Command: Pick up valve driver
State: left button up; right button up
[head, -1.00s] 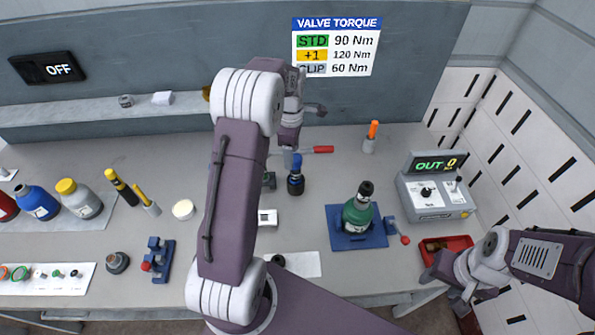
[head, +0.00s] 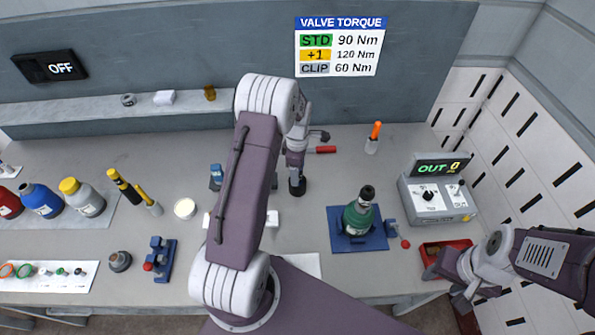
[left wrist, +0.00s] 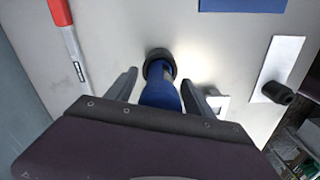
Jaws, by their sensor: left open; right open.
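The valve driver appears to be the upright blue tool with a black end (head: 297,188) near the middle of the bench. My left gripper (head: 297,163) is over it and hides its upper part in the head view. In the left wrist view, the blue driver (left wrist: 160,88) stands between the two open fingers of my left gripper (left wrist: 160,80), with gaps beside it. My right gripper (head: 446,287) is open and empty at the lower right, by the red tray.
A red-handled tool (head: 322,150) lies just behind the driver. A green bottle (head: 358,217) stands on a blue fixture (head: 376,241) to the right. The grey control box (head: 440,204) and red tray (head: 464,244) are farther right. Several bottles stand left.

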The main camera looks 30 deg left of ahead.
pick_arm(q)
jog(key=shift+a+f, duration=0.1)
jog(key=shift+f, duration=0.45)
grip_shut()
jog(key=shift+w+r, duration=0.1)
dwell(0.9)
